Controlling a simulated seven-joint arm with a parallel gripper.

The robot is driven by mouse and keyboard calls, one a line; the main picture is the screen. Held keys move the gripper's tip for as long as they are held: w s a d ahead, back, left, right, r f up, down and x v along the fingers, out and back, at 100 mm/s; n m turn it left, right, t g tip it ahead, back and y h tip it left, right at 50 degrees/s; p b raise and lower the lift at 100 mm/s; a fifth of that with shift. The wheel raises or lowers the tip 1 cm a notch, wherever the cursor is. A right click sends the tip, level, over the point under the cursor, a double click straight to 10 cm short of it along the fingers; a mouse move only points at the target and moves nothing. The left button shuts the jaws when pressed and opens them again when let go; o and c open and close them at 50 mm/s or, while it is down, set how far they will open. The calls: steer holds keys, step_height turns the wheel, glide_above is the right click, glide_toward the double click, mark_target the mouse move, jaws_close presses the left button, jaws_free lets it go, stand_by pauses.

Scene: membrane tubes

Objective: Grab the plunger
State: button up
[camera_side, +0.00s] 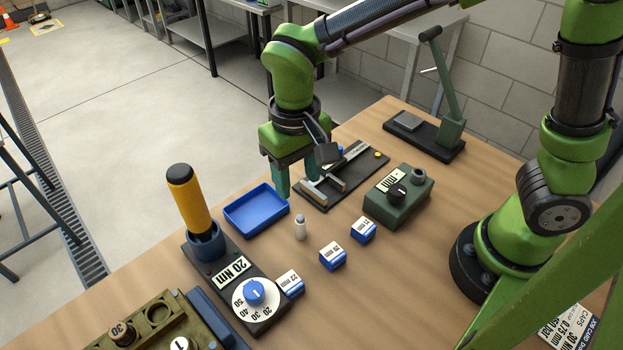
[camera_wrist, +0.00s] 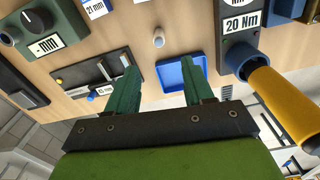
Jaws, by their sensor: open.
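My gripper (camera_side: 297,184) is open and empty. Its two green fingers point down between the blue tray and the dark fixture plate. In the wrist view the fingers (camera_wrist: 160,68) are wide apart with the tray's rim behind them. No thing is plainly marked as the plunger. A yellow handle (camera_side: 188,198) with a black top stands upright in a dark blue socket on the 20 Nm unit, left of my gripper and apart from it. It also shows in the wrist view (camera_wrist: 285,100). A small white vial (camera_side: 300,228) stands in front of my gripper.
The empty blue tray (camera_side: 256,222) lies left of the fixture plate (camera_side: 352,185). Small blue-and-white blocks (camera_side: 332,257), a green dial box (camera_side: 400,197) and a lever press (camera_side: 445,125) stand rightward. An olive block (camera_side: 150,315) sits at front left. The front middle table is clear.

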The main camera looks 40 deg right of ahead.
mark_target(300, 218)
step_height(300, 218, down, 13)
steer(key=shift+d+f, duration=0.1)
steer(key=shift+f, duration=0.1)
stand_by(0.3)
jaws_close()
